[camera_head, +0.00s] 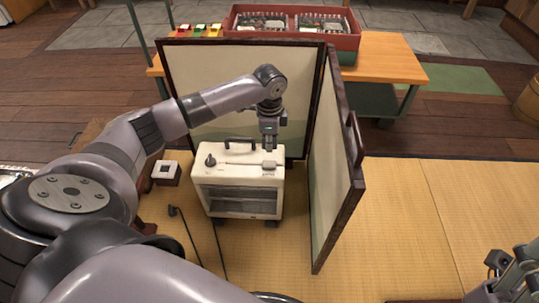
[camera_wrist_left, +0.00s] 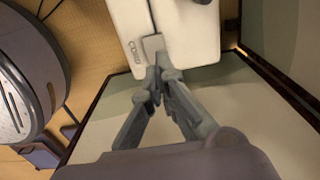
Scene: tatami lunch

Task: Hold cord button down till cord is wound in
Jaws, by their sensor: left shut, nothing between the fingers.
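A cream heater (camera_head: 240,177) with a dark handle, a knob and a grille front stands on the tatami; its top also shows in the left wrist view (camera_wrist_left: 190,35). A grey cord button (camera_head: 269,164) is at the right of its top, also in the left wrist view (camera_wrist_left: 153,44). My left gripper (camera_head: 268,147) is shut and empty, pointing down at the button. Its fingertips (camera_wrist_left: 158,72) meet at the button's near edge; I cannot tell if they press it. A black cord (camera_head: 188,236) with a plug lies on the mat. My right gripper (camera_head: 510,275) is at the lower right, cut off.
A folding screen (camera_head: 333,170) stands close behind and right of the heater. A small white-topped box (camera_head: 167,172) is to its left. Behind the screen is an orange table (camera_head: 390,62) with a red crate (camera_head: 347,40). The tatami right of the screen is clear.

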